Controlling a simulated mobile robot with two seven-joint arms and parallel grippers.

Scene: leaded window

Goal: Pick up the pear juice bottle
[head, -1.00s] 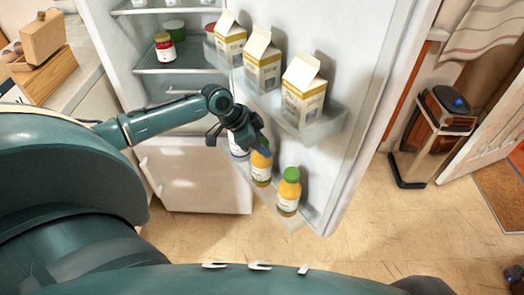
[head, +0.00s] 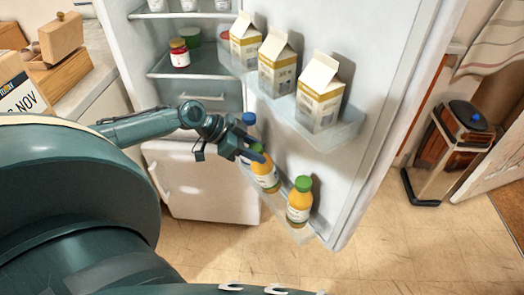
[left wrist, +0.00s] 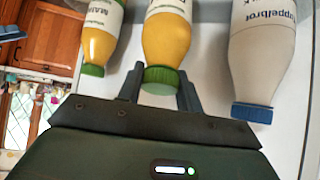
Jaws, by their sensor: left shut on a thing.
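Three bottles stand along the lower fridge-door shelf. The middle one, a yellow juice bottle with a green cap (head: 266,178), is held by my left gripper (head: 257,153); its cap is hidden by the gripper in the head view. In the left wrist view this bottle (left wrist: 166,38) has its neck between the fingers (left wrist: 160,90). Its label is too small to read, so I cannot confirm it is pear. Another green-capped yellow bottle (head: 299,207) stands to its right, its label starting "MAN" in the wrist view (left wrist: 99,42). A white blue-capped bottle (left wrist: 262,50) stands on the other side. My right gripper is not in view.
Three milk cartons (head: 319,98) stand on the door shelf above. The open fridge door (head: 385,100) is close to the arm. Tiled floor (head: 390,240) is clear in front.

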